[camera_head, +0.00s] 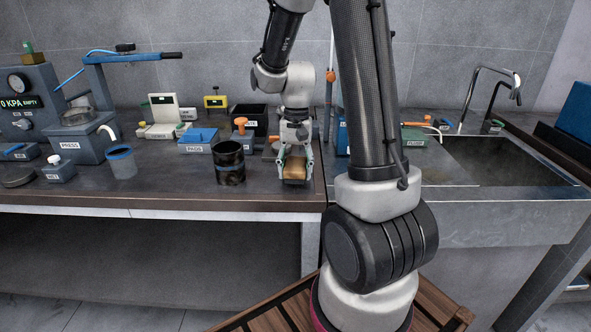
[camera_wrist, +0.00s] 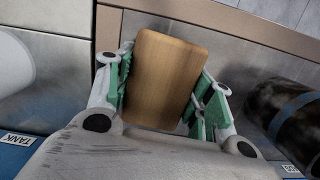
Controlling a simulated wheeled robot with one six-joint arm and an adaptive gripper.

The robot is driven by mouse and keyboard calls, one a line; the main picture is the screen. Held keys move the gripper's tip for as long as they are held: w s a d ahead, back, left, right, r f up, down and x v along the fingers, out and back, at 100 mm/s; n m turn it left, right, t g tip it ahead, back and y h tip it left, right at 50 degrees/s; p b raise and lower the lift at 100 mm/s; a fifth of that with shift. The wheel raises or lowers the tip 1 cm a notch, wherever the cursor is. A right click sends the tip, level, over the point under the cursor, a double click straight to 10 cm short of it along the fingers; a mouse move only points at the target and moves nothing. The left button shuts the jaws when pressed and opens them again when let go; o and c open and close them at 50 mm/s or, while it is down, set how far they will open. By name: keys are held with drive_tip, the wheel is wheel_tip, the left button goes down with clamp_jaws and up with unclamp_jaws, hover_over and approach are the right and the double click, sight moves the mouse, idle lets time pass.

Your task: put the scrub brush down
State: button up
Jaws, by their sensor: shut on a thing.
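The scrub brush (camera_head: 294,170) shows as a tan wooden block between the fingers of my gripper (camera_head: 294,163) in the head view. My gripper is shut on it, low over the front part of the dark bench, near the bench's right end. In the wrist view the brush's wooden back (camera_wrist: 164,78) fills the space between the green-padded fingers (camera_wrist: 165,95). Its bristles are hidden. I cannot tell whether the brush touches the bench top.
A dark cylindrical pot (camera_head: 228,163) stands just left of my gripper. The sink (camera_head: 500,160) is at the right. The bench's front edge (camera_head: 160,201) is close.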

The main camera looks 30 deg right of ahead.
drive_tip(key=shift+f, duration=0.35)
drive_tip(key=shift+f, duration=0.4)
drive_tip(key=o, duration=1)
